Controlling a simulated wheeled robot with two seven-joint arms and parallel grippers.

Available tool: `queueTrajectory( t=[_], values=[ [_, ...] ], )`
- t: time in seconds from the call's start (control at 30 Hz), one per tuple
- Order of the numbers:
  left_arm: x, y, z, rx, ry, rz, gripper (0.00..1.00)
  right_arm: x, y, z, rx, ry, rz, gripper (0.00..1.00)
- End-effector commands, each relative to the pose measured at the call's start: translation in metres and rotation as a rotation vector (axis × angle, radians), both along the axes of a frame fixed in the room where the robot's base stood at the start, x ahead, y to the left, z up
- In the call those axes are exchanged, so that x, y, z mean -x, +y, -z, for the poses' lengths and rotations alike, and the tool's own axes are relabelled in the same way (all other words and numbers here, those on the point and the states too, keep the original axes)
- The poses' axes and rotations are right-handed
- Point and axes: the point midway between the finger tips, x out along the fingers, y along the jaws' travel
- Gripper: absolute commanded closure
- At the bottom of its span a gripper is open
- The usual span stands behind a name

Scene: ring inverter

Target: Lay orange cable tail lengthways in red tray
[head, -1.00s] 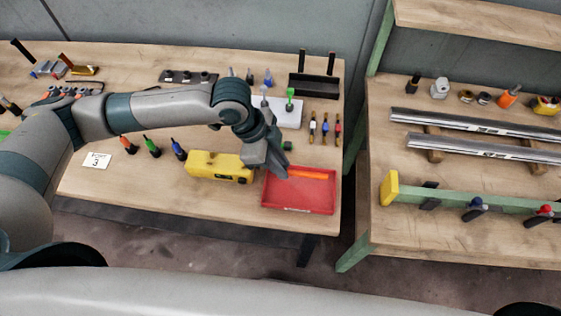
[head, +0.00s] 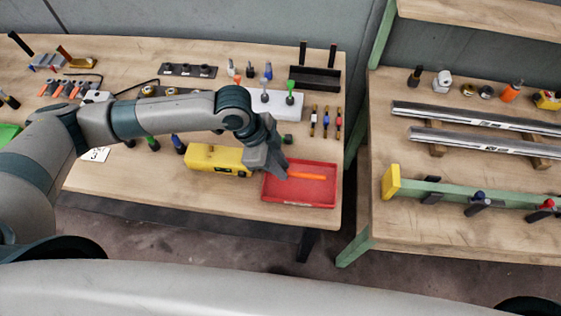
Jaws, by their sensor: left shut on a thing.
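The red tray (head: 300,197) sits at the front right corner of the left table. The orange cable tail (head: 308,176) shows as a straight strip inside the tray's outline, running along the tray's long side. Its left end meets my left gripper (head: 284,172), which is shut on it at the tray's left part. The fingertips are small and partly hidden by the wrist. I cannot tell whether the tail touches the tray floor. My right gripper is not in view.
A yellow block-shaped device (head: 215,159) stands just left of the tray. Screwdrivers (head: 325,122) stand behind the tray. A gap separates this table from the right bench (head: 400,230).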

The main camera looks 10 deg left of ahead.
Motion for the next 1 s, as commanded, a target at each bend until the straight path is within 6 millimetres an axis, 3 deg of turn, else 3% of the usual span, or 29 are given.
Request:
queueTrajectory(
  t=[0.4,0.87,0.9,1.0],
  values=[
    [0.000,0.000,0.029,0.000,0.000,0.000,1.00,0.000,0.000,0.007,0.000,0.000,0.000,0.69],
    [0.000,0.000,0.034,0.000,0.000,0.001,1.00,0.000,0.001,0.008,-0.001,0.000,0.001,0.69],
    [0.000,0.000,0.034,0.000,0.000,0.001,0.80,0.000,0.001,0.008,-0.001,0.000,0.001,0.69],
    [0.000,0.000,0.034,0.000,0.000,0.001,0.60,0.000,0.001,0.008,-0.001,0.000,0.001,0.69]
  ],
)
